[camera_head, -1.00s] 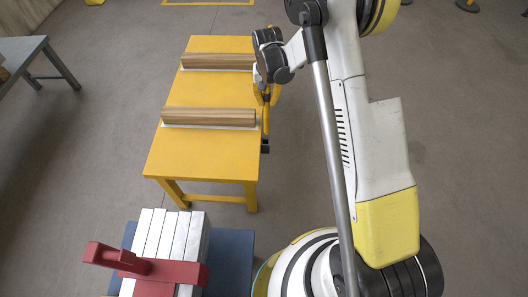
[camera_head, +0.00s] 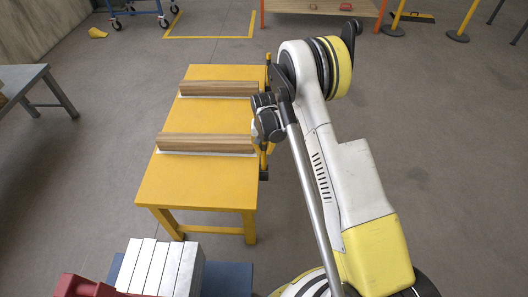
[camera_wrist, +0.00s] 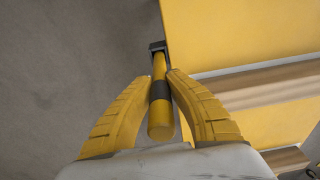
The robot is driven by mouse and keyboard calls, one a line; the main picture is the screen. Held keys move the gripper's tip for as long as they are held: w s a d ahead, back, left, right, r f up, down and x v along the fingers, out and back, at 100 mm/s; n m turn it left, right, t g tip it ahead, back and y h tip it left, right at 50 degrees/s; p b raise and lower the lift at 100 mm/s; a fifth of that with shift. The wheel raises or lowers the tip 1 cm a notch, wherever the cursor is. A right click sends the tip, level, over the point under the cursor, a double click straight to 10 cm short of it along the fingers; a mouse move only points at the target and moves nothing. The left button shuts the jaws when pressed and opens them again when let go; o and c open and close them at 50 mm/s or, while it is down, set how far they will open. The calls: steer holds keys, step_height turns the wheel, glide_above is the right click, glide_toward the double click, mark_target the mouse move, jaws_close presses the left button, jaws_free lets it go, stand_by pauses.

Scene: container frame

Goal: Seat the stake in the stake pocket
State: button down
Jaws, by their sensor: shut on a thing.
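The stake (camera_wrist: 160,80) is a yellow rod with a black band. My gripper (camera_wrist: 172,77) is shut on it, a yellow finger on each side. The stake's far end points at a dark bracket, the stake pocket (camera_wrist: 157,46), at the yellow table's edge. In the head view, the pocket (camera_head: 264,176) is on the table's right side, and my gripper (camera_head: 267,148) is just above it, partly hidden by my arm. I cannot tell whether the stake's tip is inside the pocket or only over it.
The yellow table (camera_head: 190,190) carries two wooden beams (camera_head: 205,142) on white strips. Another yellow post (camera_head: 268,72) stands at its far right corner. Metal bars (camera_head: 160,265) and a red object (camera_head: 80,288) are at the front. A grey table (camera_head: 25,80) is at left.

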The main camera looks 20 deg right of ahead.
steer(key=c, duration=1.5)
jaws_free()
steer(key=shift+o, duration=0.2)
